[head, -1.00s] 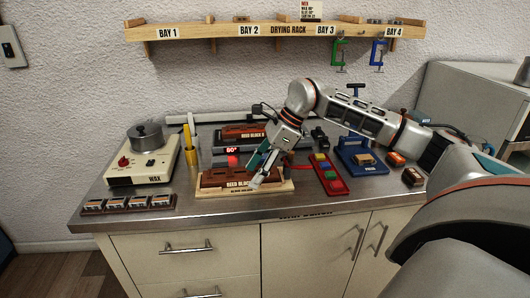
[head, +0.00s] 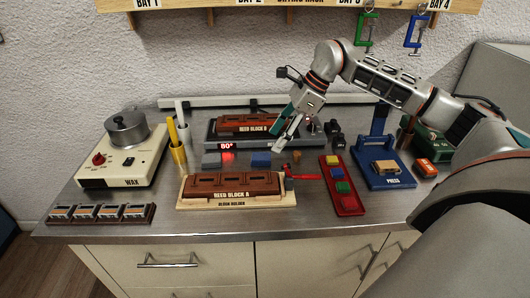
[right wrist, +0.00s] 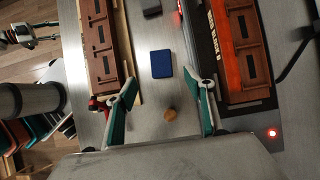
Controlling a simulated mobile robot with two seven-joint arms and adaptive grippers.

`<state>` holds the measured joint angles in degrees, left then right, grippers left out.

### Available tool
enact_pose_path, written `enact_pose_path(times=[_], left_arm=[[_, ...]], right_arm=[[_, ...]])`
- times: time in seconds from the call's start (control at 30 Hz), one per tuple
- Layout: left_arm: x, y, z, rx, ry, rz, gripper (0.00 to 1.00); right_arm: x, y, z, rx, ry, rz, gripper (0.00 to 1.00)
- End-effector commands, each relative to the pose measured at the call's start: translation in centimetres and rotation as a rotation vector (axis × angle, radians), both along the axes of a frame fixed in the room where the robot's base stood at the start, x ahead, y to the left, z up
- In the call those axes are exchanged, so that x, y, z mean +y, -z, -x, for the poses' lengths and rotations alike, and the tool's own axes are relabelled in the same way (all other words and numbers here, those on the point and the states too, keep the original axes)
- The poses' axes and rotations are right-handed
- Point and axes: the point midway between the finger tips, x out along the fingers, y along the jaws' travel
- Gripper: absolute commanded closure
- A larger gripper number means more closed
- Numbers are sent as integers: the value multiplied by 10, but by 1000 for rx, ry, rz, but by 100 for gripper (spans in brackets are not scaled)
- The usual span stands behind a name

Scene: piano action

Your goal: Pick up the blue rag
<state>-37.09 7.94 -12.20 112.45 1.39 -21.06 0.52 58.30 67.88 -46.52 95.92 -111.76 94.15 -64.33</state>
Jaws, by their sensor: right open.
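The blue rag (head: 261,159) looks like a small flat dark-blue square. It lies on the metal bench between Reed Block A (head: 232,184) and Reed Block B (head: 243,124). My right gripper (head: 279,142) is open and empty above the bench, near the rag's right side. In the right wrist view the rag (right wrist: 161,64) lies between and slightly beyond the two open fingertips (right wrist: 160,76), apart from them.
A small brown knob-like piece (right wrist: 170,114) lies near the rag. A grey block (head: 211,160) is to its left. A red tray (head: 342,190) of coloured blocks and a blue press (head: 385,172) stand right. A wax pot (head: 127,129) stands left.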

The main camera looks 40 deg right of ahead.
Motion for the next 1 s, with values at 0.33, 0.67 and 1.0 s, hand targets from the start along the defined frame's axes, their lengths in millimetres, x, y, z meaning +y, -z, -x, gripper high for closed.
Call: enact_pose_path(times=[0.33,0.67,1.0], left_arm=[[1,3,3,6,1,-3,63],[1,1,2,5,1,-3,63],[1,1,2,4,1,-3,63]], right_arm=[[13,23,-7,1,-2,-2,47],[31,54,-21,1,-2,-2,47],[36,65,-25,-1,-1,-1,47]])
